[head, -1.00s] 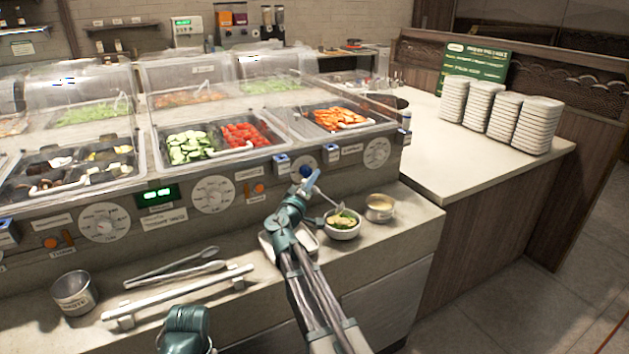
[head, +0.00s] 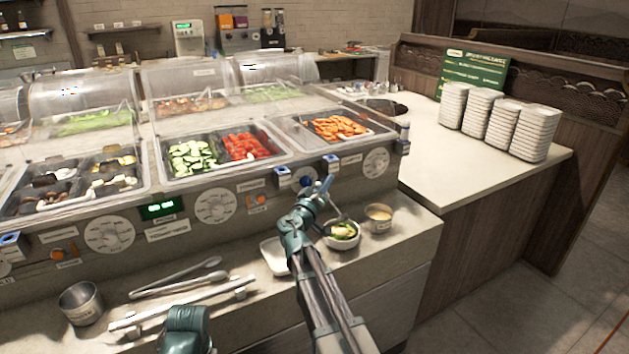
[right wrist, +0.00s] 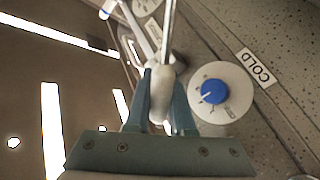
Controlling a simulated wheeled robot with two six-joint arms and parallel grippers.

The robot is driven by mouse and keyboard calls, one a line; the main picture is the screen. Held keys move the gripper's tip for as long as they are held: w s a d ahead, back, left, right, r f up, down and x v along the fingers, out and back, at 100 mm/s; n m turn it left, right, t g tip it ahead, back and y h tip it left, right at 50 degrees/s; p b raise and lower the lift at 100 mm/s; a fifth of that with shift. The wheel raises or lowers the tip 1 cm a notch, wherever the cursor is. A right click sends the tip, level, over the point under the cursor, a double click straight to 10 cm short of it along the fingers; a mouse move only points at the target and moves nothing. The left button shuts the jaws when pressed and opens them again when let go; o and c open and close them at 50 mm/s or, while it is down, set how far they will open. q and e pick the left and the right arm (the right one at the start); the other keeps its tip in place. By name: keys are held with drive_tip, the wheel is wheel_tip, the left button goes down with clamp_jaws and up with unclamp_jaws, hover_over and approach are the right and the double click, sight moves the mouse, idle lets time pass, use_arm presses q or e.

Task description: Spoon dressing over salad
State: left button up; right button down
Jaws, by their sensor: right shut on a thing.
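My right gripper (head: 322,188) is above and left of the bowl. In the right wrist view the gripper (right wrist: 160,85) is shut on the pale handle of a spoon (right wrist: 159,95), whose thin metal shaft runs up out of the frame. The spoon's bowl end is small and unclear in the head view, near the salad bowl, so I cannot tell what it holds. My left gripper is not in view.
A white tray (head: 272,255) lies partly behind my right arm. Tongs (head: 180,279), a rail and a metal waste can (head: 80,304) are on the ledge at left. The salad bar's front panel with dials (head: 215,207) rises close behind. Plate stacks (head: 500,122) stand on the right counter.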

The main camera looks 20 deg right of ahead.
use_arm(q)
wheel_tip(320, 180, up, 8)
drive_tip(key=p, duration=0.6)
use_arm(e)
drive_tip(key=s+d+r+m+g, duration=0.1)
drive_tip(key=s+d+r+m, duration=0.3)
drive_tip(key=m, duration=0.4)
wheel_tip(320, 180, up, 2)
drive_tip(key=shift+s+d+r, duration=0.15)
drive_tip(key=shift+s+d, duration=0.2)
drive_tip(key=shift+d, duration=0.2)
